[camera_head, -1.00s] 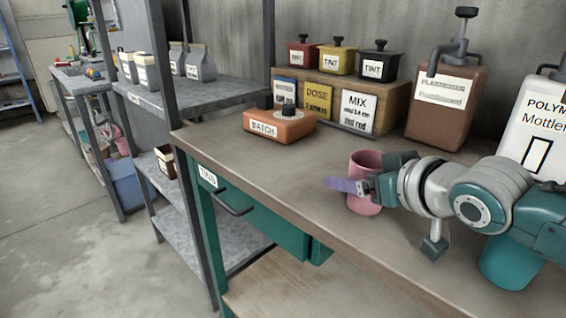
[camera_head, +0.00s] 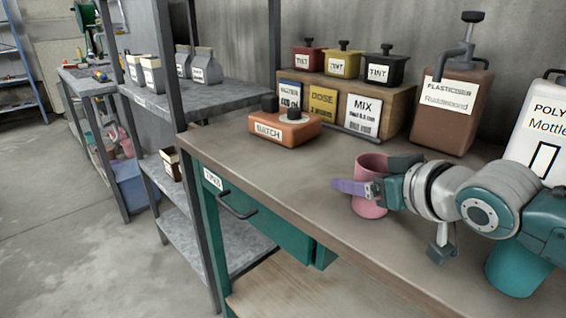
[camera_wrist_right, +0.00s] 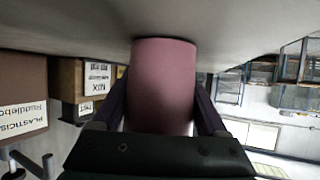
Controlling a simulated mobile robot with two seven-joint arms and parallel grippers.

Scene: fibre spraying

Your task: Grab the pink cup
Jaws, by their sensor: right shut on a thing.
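The pink cup (camera_head: 369,205) stands upright on the workbench, near its front edge. My right gripper (camera_head: 368,188) comes in from the right and has its fingers around the cup's sides, shut on it. In the right wrist view the pink cup (camera_wrist_right: 162,85) fills the space between the two dark purple fingers (camera_wrist_right: 160,112), touching both sides. Part of the cup is hidden behind the gripper in the head view. My left gripper is not in view.
The workbench (camera_head: 270,165) holds an orange batch scale (camera_head: 284,131), a wooden box with tint pots (camera_head: 379,68), a brown plasticiser bottle (camera_head: 452,105) and a white polymer container (camera_head: 538,128). Bench space left of the cup is clear. A grey shelf (camera_head: 200,98) stands further left.

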